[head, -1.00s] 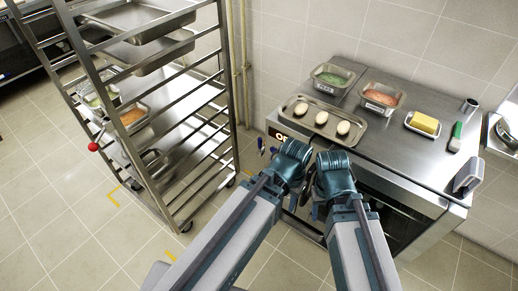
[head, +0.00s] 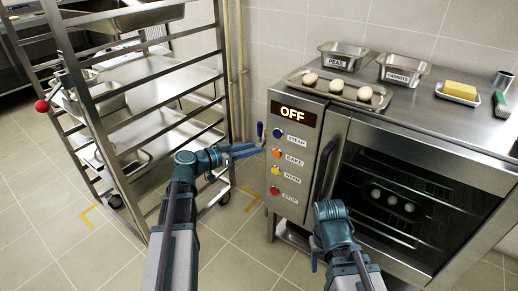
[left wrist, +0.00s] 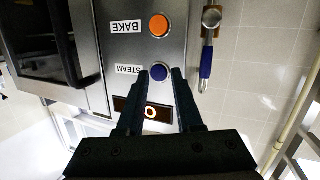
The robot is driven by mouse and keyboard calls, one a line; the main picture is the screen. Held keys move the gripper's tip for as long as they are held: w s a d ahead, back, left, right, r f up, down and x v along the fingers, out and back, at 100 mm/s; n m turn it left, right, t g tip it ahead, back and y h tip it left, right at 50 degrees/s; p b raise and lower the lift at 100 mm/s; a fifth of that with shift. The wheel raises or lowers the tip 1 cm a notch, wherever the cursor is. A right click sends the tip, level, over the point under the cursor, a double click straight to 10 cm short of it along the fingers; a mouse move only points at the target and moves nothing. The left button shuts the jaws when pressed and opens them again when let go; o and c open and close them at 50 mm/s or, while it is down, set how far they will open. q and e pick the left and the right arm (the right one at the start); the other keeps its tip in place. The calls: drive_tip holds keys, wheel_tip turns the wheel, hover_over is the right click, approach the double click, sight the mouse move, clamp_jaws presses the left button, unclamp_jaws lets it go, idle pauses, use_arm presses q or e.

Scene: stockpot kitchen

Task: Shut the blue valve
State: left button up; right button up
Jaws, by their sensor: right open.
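The blue valve handle (head: 260,129) stands upright just left of the oven's control panel in the head view. In the left wrist view, which shows the panel upside down, the blue handle (left wrist: 206,62) extends from a metal fitting (left wrist: 211,19). My left gripper (head: 260,149) points right, toward the panel edge, and appears just below the handle in the head view. Its two fingers (left wrist: 160,80) are apart and empty in the left wrist view, with the handle outside them to the right. My right gripper (head: 316,260) is open, low in front of the oven door.
The oven panel (head: 293,152) has several coloured buttons and an OFF display (head: 293,113). The oven handle (head: 327,165) sticks out near my right gripper. A metal rack (head: 130,120) stands left, and yellowish pipes (head: 242,70) run up the wall.

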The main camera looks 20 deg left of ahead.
sight(260, 134)
use_arm(q)
drive_tip(key=w+a+t+y+b, duration=0.1)
drive_tip(key=a+t+b, duration=0.2)
drive_tip(key=a, duration=0.5)
drive_tip(key=shift+n, duration=0.3)
drive_tip(key=x, duration=1.4)
drive_tip(key=shift+s+d+f, duration=0.1)
drive_tip(key=shift+d, duration=0.2)
use_arm(e)
wheel_tip(260, 134, down, 4)
drive_tip(key=shift+a+f, duration=0.1)
drive_tip(key=shift+f, duration=0.05)
use_arm(q)
clamp_jaws()
